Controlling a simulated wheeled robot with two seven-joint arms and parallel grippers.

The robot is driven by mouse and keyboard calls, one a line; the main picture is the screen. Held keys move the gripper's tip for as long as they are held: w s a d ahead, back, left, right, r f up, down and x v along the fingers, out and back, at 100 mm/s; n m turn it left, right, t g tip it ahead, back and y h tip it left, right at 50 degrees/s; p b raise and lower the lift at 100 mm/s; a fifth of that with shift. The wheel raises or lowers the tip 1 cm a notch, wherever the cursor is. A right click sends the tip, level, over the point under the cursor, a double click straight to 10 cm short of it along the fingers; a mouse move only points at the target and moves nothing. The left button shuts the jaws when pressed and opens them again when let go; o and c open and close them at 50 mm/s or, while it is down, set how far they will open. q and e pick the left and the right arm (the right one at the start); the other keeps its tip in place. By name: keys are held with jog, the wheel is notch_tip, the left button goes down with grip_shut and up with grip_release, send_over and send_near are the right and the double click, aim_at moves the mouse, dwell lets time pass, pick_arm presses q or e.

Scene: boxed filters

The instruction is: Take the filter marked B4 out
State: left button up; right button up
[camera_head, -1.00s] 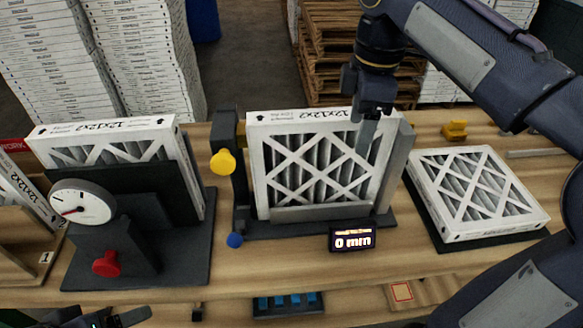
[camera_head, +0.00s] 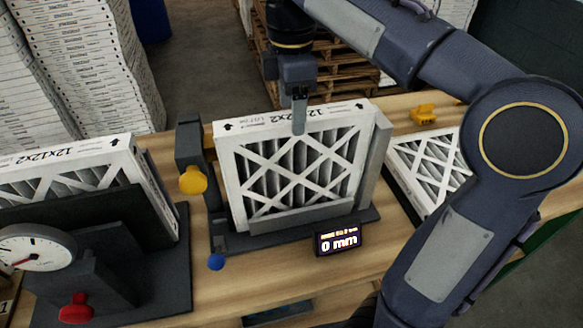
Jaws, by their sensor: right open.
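A white-framed pleated filter (camera_head: 335,165) stands upright in a dark fixture (camera_head: 300,232) in the middle of the bench. Its top edge carries arrows and print reading 12x12x2; I cannot read a B4 mark on it. My right gripper (camera_head: 299,115) points down at the middle of this filter's top edge, its open fingers overlapping the edge in the picture. I cannot tell whether they touch it. A second filter (camera_head: 65,160) stands in a dark stand at the left. A third filter (camera_head: 425,165) lies flat at the right, partly hidden by my right arm. My left gripper is out of view.
A small display (camera_head: 338,239) reads 0 mm before the middle fixture. A yellow knob (camera_head: 193,181) and blue ball (camera_head: 216,262) are at its left side. A dial gauge (camera_head: 38,248) and red knob (camera_head: 76,309) stand at lower left. A yellow block (camera_head: 423,115) sits at the back right.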

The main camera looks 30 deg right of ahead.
notch_tip(320, 180, down, 6)
jog(key=shift+w+d+f, duration=0.2)
jog(key=shift+w+d, duration=0.05)
grip_shut()
dwell(0.5)
jog(key=shift+r, duration=0.1)
